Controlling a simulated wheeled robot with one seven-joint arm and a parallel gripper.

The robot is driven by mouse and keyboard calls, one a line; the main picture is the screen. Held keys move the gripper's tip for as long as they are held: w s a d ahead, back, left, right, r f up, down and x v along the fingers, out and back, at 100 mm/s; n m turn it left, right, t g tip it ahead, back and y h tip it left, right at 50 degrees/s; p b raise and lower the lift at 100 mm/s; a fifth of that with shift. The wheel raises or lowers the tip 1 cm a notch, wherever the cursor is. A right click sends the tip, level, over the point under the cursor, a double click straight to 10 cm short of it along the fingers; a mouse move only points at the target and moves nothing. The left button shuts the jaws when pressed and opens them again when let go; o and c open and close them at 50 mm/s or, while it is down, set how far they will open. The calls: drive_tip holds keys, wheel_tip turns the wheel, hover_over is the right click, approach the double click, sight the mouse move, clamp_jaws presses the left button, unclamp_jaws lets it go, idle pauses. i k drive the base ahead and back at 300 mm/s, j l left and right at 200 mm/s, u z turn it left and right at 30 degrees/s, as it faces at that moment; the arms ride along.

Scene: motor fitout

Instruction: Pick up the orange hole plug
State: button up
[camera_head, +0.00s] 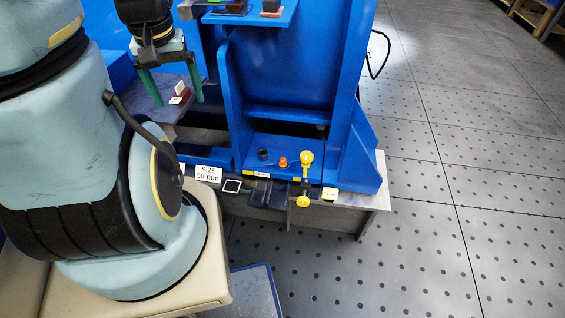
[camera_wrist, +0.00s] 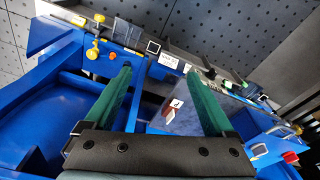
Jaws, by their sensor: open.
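The orange hole plug (camera_head: 283,162) is a small orange piece standing on the blue bench ledge in the head view. It sits between a dark round piece (camera_head: 263,155) on its left and a yellow knobbed part (camera_head: 306,158) on its right. In the wrist view the plug (camera_wrist: 113,56) shows just left of the left fingertip. My gripper (camera_head: 178,102) has two green fingers spread apart with nothing between them. It hangs to the upper left of the plug in the head view, well apart from it. The fingers also show in the wrist view (camera_wrist: 158,68).
Tall blue panels (camera_head: 232,105) stand on the left and right of the ledge. A white "SIZE 50 mm" sign (camera_head: 208,174) is at the bench's front. A red and white piece (camera_head: 180,96) lies below my gripper. Open floor (camera_head: 430,220) lies to the right.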

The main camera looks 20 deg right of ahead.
sight(282, 164)
drive_tip(key=u, duration=0.65)
drive_tip(key=k+l+u, duration=0.15)
drive_tip(key=l+u, duration=0.3)
drive_tip(key=k+l+u, duration=0.15)
drive_tip(key=u, duration=0.3)
drive_tip(key=k+l+u, duration=0.25)
drive_tip(key=u, duration=0.2)
drive_tip(key=k+l+u, duration=0.1)
drive_tip(key=k, duration=0.25)
drive_tip(key=k+l+u, duration=0.1)
drive_tip(key=k+l, duration=0.15)
drive_tip(key=k, duration=0.15)
drive_tip(key=k+l+u, duration=0.1)
drive_tip(key=k, duration=0.25)
